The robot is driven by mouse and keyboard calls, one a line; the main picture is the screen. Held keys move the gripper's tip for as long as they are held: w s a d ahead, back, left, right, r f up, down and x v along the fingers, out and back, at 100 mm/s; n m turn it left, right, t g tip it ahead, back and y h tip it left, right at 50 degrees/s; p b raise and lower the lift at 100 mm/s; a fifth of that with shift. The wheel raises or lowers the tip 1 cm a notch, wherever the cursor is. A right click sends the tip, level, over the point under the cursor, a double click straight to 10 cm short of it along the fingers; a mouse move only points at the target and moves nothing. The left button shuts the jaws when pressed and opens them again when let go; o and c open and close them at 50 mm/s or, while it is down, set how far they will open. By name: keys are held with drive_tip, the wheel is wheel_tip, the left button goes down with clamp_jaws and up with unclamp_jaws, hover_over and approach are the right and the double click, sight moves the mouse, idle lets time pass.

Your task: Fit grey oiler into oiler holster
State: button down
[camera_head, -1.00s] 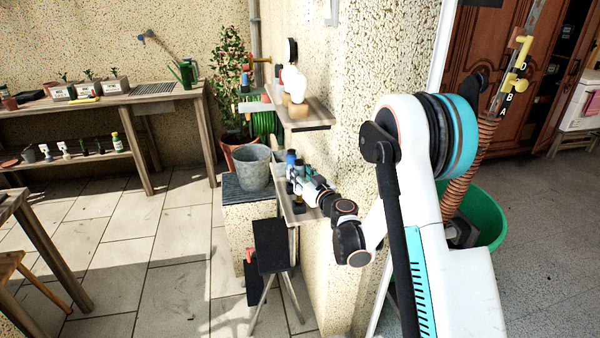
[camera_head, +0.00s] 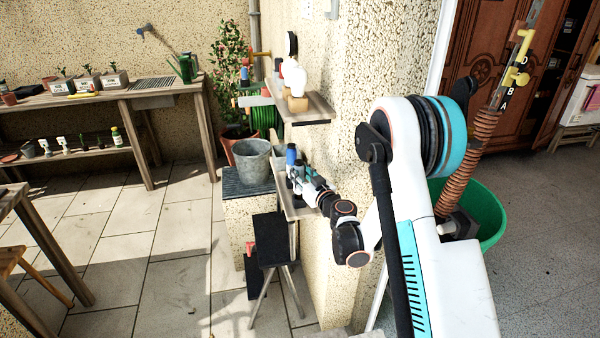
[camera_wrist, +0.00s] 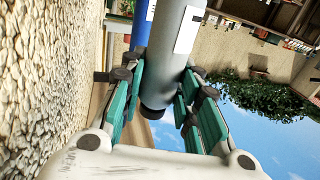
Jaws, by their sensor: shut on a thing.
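The grey oiler (camera_wrist: 168,65) is a grey cylinder with a white label. In the wrist view it lies between the green-sided fingers of my gripper (camera_wrist: 160,92), which is shut on it. A blue cylinder (camera_wrist: 143,22) is close beside it, partly hidden behind the oiler and left finger. In the head view my gripper (camera_head: 302,182) is at the lower wall shelf, beside the blue item (camera_head: 291,157). The oiler is hard to make out there. I cannot identify the oiler holster clearly in either view.
The lower shelf (camera_head: 300,212) runs along the pebbled wall, close to my gripper. An upper shelf (camera_head: 303,112) with a white bulb-shaped item (camera_head: 294,76) is above it. A metal bucket (camera_head: 251,166) stands left of the lower shelf. A black stool (camera_head: 272,240) is below.

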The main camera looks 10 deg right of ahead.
drive_tip(key=c, duration=1.1)
unclamp_jaws()
drive_tip(key=shift+v, duration=3.75)
